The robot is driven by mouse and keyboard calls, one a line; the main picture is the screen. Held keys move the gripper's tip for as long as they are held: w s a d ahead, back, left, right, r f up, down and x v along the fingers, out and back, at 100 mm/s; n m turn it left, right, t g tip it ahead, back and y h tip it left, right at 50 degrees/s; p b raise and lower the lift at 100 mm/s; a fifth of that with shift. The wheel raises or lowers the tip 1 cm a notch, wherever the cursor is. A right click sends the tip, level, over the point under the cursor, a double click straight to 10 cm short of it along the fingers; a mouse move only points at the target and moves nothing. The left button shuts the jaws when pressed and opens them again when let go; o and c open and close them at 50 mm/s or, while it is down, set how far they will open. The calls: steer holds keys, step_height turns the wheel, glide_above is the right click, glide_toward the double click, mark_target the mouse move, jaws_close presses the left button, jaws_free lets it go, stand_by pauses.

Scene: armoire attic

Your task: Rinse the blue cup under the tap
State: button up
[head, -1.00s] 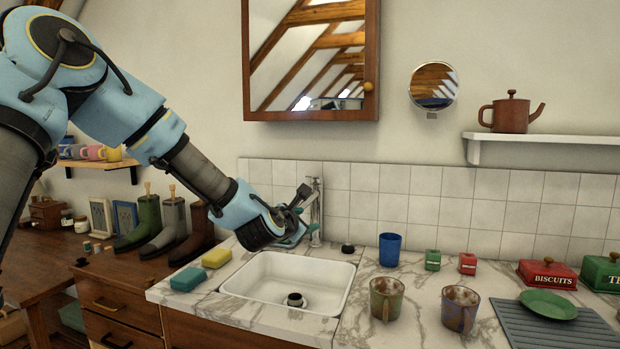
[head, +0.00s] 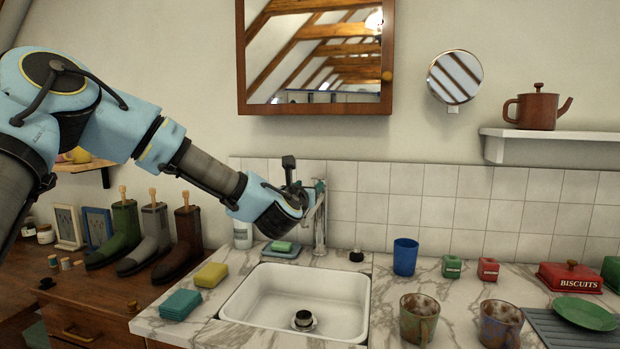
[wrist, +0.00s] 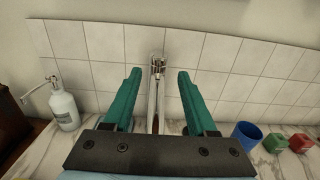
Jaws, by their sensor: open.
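The blue cup (head: 405,257) stands upright on the marble counter, right of the white sink (head: 228,304). It also shows at the lower right of the wrist view (wrist: 246,135). The chrome tap (head: 320,228) rises behind the sink near the tiles; in the wrist view the tap (wrist: 158,66) appears between my fingers. My gripper (head: 312,193) is beside the upper part of the tap, left of the cup and higher than it. In the wrist view my gripper (wrist: 159,74) has its two teal fingers apart, with nothing held. Whether a finger touches the tap I cannot tell.
Two stained mugs (head: 418,318) (head: 501,323) stand at the front right. Green and red small boxes (head: 452,267) (head: 488,269) stand right of the cup. A mirrored cabinet (head: 241,60) hangs above.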

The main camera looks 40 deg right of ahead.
mark_target(316, 178)
steer(key=p+x, duration=0.3)
steer(key=x, duration=0.5)
steer(key=shift+w+d+r, duration=0.1)
steer(key=shift+d+r, duration=0.05)
steer(key=shift+d, duration=0.15)
steer(key=shift+w+d+p, duration=0.3)
steer(key=shift+w+d, duration=0.1)
steer(key=shift+d, duration=0.1)
steer(key=shift+c, duration=0.2)
jaws_close()
